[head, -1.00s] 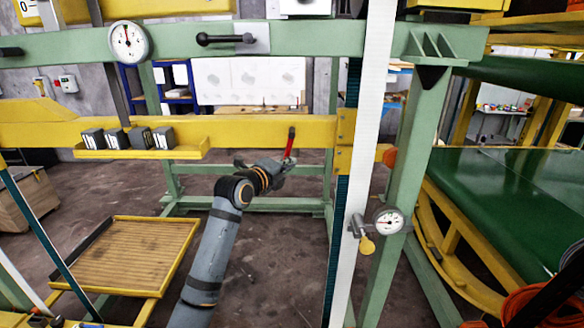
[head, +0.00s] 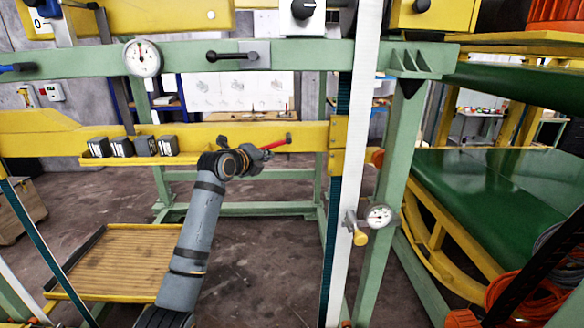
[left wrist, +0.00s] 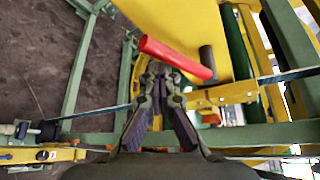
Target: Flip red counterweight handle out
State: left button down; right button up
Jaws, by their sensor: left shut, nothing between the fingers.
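The red counterweight handle (head: 273,145) is on the yellow beam, its right end at a small dark pivot (head: 288,136). It lies close to horizontal, sloping slightly down to the left. In the left wrist view the red handle (left wrist: 176,57) crosses just beyond my fingertips, with the dark grey pivot (left wrist: 207,62) at its right end. My left gripper (head: 264,154) is shut and empty, at the handle's left end. In the left wrist view its fingers (left wrist: 160,78) are together below the handle; I cannot tell whether they touch it. My right gripper is not in view.
The yellow beam (head: 230,134) carries a shelf with several dark weights (head: 122,146) to the left. A green frame post (head: 390,200) and a white strip (head: 352,200) stand to the right. A yellow-rimmed tray (head: 115,262) lies low at the left.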

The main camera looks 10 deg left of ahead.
pick_arm(q)
jog(key=shift+s+a+r+p, duration=0.15)
jog(key=shift+a+r, duration=0.1)
jog(key=shift+r, duration=0.3)
jog(key=shift+w+a+r+p, duration=0.1)
jog(key=shift+a+r+p, duration=0.1)
jog(key=shift+r, duration=1.2)
notch_tip(320, 180, down, 5)
jog(key=b, duration=0.2)
jog(key=s+d+r+b, duration=0.2)
jog(key=s+r+b, duration=0.1)
jog(key=s, duration=0.6)
jog(key=shift+d+r+b, duration=0.3)
jog(key=shift+r, duration=0.55)
jog(key=shift+d, duration=0.1)
